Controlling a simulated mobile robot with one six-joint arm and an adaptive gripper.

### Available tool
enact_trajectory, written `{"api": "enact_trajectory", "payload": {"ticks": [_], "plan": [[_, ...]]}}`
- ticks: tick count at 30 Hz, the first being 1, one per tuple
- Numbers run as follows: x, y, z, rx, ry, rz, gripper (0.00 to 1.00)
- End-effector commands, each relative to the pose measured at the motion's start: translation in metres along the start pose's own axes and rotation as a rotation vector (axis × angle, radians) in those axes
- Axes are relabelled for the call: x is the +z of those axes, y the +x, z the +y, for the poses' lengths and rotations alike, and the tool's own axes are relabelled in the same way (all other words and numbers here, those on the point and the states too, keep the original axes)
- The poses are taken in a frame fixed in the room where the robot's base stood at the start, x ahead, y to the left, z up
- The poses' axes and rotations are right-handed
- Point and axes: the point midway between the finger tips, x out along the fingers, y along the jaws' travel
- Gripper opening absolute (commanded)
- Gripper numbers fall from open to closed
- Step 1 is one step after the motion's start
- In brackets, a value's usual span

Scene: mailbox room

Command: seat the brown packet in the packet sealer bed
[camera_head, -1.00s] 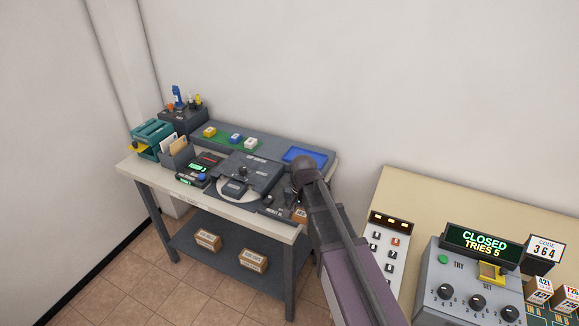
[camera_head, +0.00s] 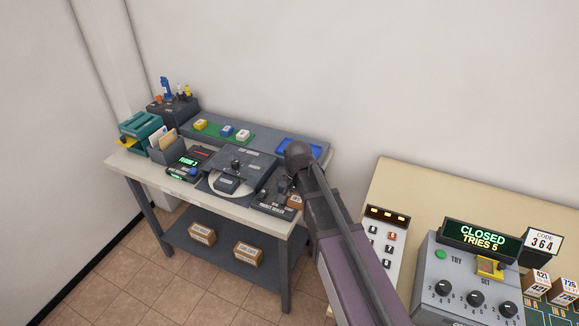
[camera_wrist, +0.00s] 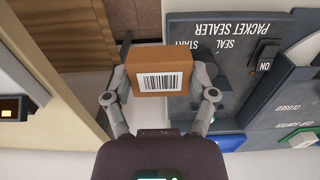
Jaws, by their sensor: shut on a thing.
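The brown packet (camera_wrist: 158,72), with a white barcode label, is held between the two fingers of my gripper (camera_wrist: 160,88) in the wrist view. In the head view the packet (camera_head: 295,201) shows as a small brown patch beside my arm, at the right end of the workbench. The packet sealer (camera_wrist: 228,55) is a dark grey unit directly to the right of the packet in the wrist view, with START, SEAL and ON markings. In the head view the sealer (camera_head: 272,207) sits at the bench's front right corner. I cannot make out its bed clearly.
The workbench (camera_head: 140,165) also carries a dark machine with a pale round plate (camera_head: 227,186), a blue tray (camera_head: 299,147) and a green strip with blocks (camera_head: 222,132). Cartons (camera_head: 202,233) sit on its lower shelf. A beige table (camera_head: 400,190) with a CLOSED display stands right.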

Motion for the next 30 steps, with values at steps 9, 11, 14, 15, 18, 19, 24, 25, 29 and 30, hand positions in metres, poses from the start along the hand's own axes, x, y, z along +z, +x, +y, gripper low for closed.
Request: {"api": "enact_trajectory", "payload": {"ticks": [9, 11, 14, 15, 18, 19, 24, 25, 29, 30], "plan": [[-0.055, -0.004, -0.041, 0.001, -0.002, 0.000, 0.17], [-0.068, -0.005, -0.050, 0.001, -0.002, 0.000, 0.17], [-0.089, -0.007, -0.064, 0.001, -0.002, 0.000, 0.17], [-0.097, -0.007, -0.069, 0.002, -0.002, 0.000, 0.17], [-0.112, -0.008, -0.079, 0.002, -0.002, 0.000, 0.17], [-0.115, -0.008, -0.082, 0.002, -0.002, 0.000, 0.17], [-0.125, -0.009, -0.088, 0.002, -0.002, 0.000, 0.17], [-0.126, -0.009, -0.089, 0.002, -0.002, 0.000, 0.17], [-0.125, -0.009, -0.088, 0.002, -0.003, 0.000, 0.17], [-0.125, -0.009, -0.088, 0.002, -0.003, 0.000, 0.17]]}}
